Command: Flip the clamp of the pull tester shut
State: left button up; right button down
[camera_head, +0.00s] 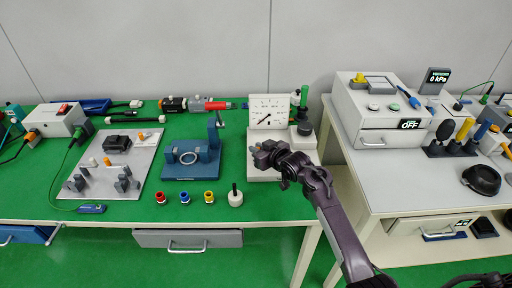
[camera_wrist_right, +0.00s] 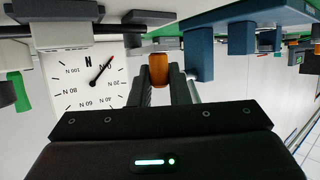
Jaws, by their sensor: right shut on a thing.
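The pull tester (camera_head: 269,110) stands near the back of the green bench, with a white dial marked in N on its upright. In the right wrist view the dial (camera_wrist_right: 88,80) appears upside down, with a red-tipped needle. My right gripper (camera_head: 262,154) is in front of the tester, below the dial, and covers part of it in the head view. In the right wrist view its fingers (camera_wrist_right: 158,80) are shut on an orange grip (camera_wrist_right: 158,68), which looks like the clamp's handle. The rest of the clamp is mostly hidden, so its position cannot be told. My left gripper is not in view.
A green-and-black post (camera_head: 302,115) stands right of the dial. A grey bench (camera_head: 400,175) is further right.

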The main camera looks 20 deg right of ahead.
jog(key=shift+d, duration=0.15)
jog(key=c, duration=1.4)
grip_release()
jog(key=shift+v, duration=3.95)
